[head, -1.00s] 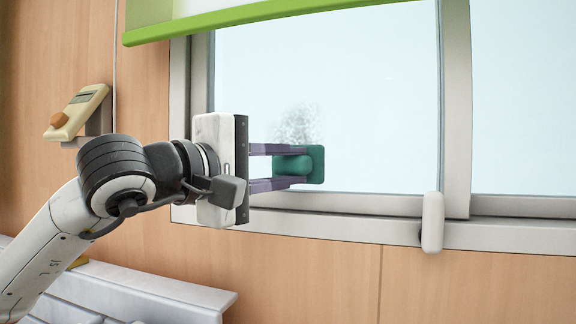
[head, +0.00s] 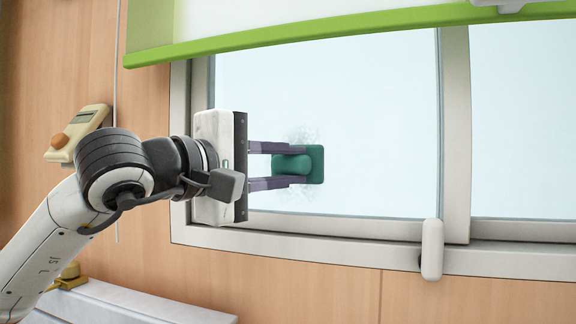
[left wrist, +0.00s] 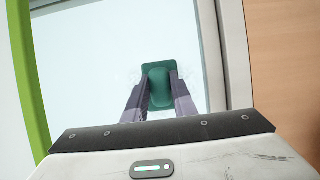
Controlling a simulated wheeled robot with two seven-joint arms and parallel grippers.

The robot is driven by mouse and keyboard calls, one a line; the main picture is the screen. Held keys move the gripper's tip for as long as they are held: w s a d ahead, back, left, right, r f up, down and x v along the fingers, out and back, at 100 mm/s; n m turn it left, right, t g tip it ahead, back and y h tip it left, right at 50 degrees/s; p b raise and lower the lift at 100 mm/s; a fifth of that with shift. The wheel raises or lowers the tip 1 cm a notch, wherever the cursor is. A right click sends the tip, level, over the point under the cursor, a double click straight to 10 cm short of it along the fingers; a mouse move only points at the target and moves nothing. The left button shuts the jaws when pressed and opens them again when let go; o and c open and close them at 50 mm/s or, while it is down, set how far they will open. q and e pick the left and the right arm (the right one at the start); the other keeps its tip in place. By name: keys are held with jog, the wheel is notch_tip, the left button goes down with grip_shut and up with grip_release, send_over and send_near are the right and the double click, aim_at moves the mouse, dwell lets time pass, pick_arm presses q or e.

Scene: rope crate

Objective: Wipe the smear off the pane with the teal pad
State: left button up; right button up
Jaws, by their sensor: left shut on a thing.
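The teal pad (head: 314,165) is in the fingers of my left gripper (head: 278,165), which is shut on its raised grip. The pad lies over the glass pane (head: 380,110); I cannot tell whether it touches the glass. The grey speckled smear (head: 303,135) shows above the pad and faintly below it, with the pad covering its middle. In the left wrist view the pad (left wrist: 157,72) sits between the two purple-grey fingers, with faint smear around it. My right gripper is not in view.
A green-edged blind (head: 330,40) hangs across the top of the window. The pale window frame (head: 345,230) borders the pane, with a white handle (head: 432,250) at the lower right. A beige device (head: 80,130) is on the wooden wall at left.

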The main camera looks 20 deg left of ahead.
pick_arm(q)
jog(key=shift+w+r+p, duration=0.1)
jog(key=shift+r+p, duration=1.2)
jog(key=shift+r, duration=0.7)
jog(key=shift+f+b, duration=2)
jog(key=shift+f, duration=0.1)
notch_tip(320, 180, down, 4)
jog(key=b, duration=0.3)
jog(key=shift+b, duration=0.35)
jog(key=shift+r, duration=0.15)
